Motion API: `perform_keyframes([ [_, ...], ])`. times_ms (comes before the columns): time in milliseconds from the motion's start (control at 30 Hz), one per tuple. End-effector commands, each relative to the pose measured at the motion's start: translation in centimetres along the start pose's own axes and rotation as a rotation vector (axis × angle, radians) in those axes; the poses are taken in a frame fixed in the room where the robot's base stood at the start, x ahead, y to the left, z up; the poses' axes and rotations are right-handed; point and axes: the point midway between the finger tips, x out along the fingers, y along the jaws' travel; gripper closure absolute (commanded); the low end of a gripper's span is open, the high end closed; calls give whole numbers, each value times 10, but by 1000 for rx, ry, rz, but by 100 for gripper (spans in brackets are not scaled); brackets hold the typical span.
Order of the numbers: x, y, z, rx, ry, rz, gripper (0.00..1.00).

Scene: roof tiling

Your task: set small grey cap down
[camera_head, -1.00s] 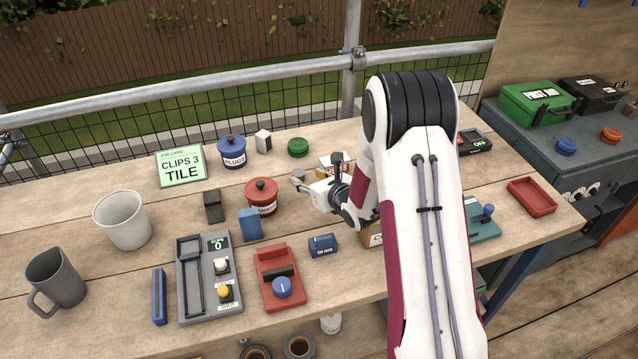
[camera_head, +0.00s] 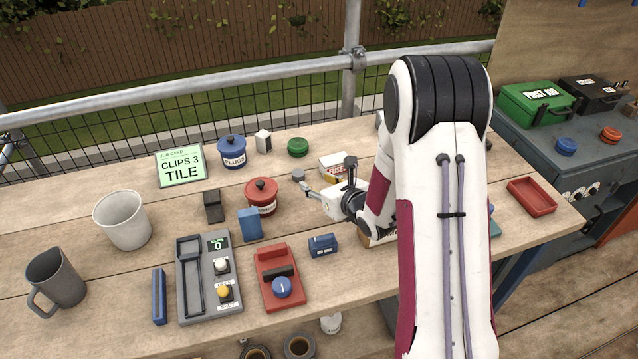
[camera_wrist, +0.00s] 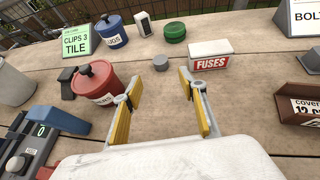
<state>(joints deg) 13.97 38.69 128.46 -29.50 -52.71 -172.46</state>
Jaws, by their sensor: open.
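The small grey cap (camera_head: 298,175) stands on the wooden table, behind and right of the red lidded pot (camera_head: 261,197). It also shows in the wrist view (camera_wrist: 160,63), beyond the fingertips and between their lines. My gripper (camera_wrist: 158,82) is open and empty, with its yellow-padded fingers spread apart. In the head view my gripper (camera_head: 312,190) is low over the table, just to the near right of the cap and apart from it. My arm hides the part of the table to the right.
A FUSES box (camera_wrist: 210,55) stands right of the cap, and a green round tin (camera_wrist: 175,32) behind it. A blue PLUGS pot (camera_head: 231,152) is at the back left. A blue block (camera_head: 250,225) and small blue box (camera_head: 323,245) lie nearer. Bare wood surrounds the cap.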

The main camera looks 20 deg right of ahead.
Motion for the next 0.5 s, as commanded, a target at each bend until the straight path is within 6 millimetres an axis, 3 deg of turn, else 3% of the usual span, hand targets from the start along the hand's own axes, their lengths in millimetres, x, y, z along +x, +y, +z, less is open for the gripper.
perform_keyframes([
  [500,-8,-2,11,90,20,-22,58],
])
